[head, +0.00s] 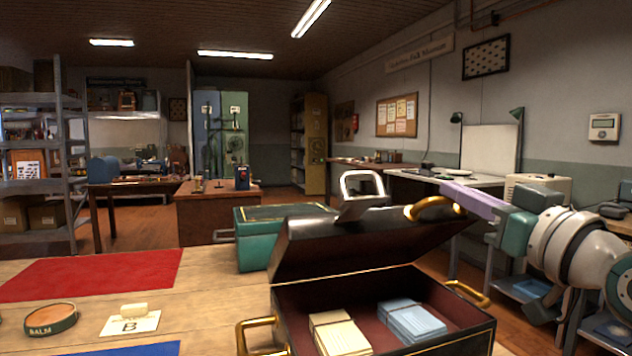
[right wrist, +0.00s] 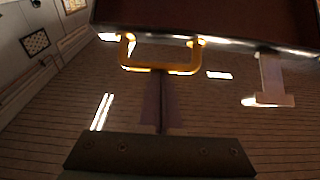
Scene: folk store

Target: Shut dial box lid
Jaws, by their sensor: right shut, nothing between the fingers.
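A black box (head: 400,349) with gold trim and a dark red lining stands on the wooden table, with stacks of banded cards inside. Its lid (head: 350,236) is raised and tilted over the back of the box; no dial shows. My right gripper (head: 447,190) comes in from the right at the gold handle (head: 430,209) on the lid's right end. In the right wrist view, its shut fingers (right wrist: 160,75) point at the lid handle (right wrist: 128,52). Whether they touch it I cannot tell. My left gripper is not in view.
A green box (head: 253,250) stands behind the black box.

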